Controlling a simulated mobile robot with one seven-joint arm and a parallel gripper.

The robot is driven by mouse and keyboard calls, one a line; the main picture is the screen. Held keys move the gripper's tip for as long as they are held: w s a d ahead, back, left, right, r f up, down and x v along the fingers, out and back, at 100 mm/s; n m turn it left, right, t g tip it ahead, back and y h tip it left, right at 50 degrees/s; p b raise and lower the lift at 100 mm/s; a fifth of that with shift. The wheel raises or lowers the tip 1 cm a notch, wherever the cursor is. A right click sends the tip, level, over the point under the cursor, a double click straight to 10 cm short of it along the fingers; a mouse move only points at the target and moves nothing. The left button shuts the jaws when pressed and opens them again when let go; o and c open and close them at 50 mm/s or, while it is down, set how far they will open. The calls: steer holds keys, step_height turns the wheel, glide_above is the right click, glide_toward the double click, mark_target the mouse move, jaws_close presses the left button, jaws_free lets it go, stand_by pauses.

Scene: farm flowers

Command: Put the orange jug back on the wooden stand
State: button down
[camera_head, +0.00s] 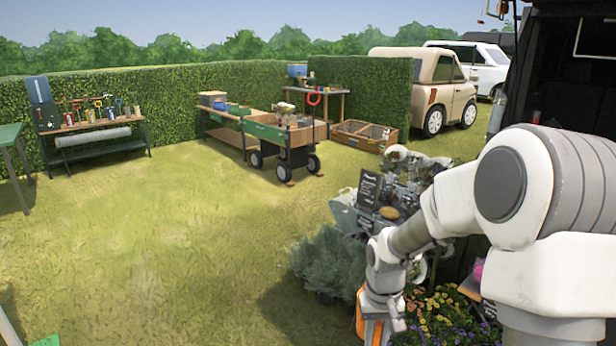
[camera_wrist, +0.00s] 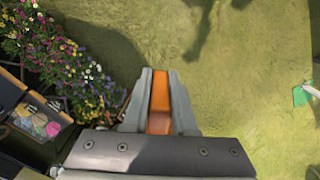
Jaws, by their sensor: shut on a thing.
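The orange jug (camera_head: 360,318) shows only as a narrow orange strip beside my gripper (camera_head: 376,328) at the bottom of the head view. The arm hides most of it. In the wrist view, an orange part of the jug (camera_wrist: 159,92) lies between the two grey fingers of my gripper (camera_wrist: 160,76), which are shut on it. Grass lies below and beyond the fingertips. I cannot tell for sure which piece is the wooden stand; wooden-topped benches and tables stand at the back.
Flowers (camera_head: 445,312) and a grey-green bush (camera_head: 330,262) are close to my gripper. A green cart (camera_head: 283,135), wooden table (camera_head: 225,115), tool bench (camera_head: 90,125) and low crate (camera_head: 362,135) stand by the hedge. Open grass (camera_head: 180,230) fills the left and middle.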

mark_target(378, 333)
steer(key=r+p, duration=0.1)
steer(key=p, duration=0.1)
steer(key=r+p, duration=0.2)
steer(key=shift+s, duration=0.35)
steer(key=shift+s+a+r+p, duration=0.1)
steer(key=shift+s+r+p, duration=0.15)
steer(key=shift+p, duration=0.55)
steer(key=shift+a, duration=0.15)
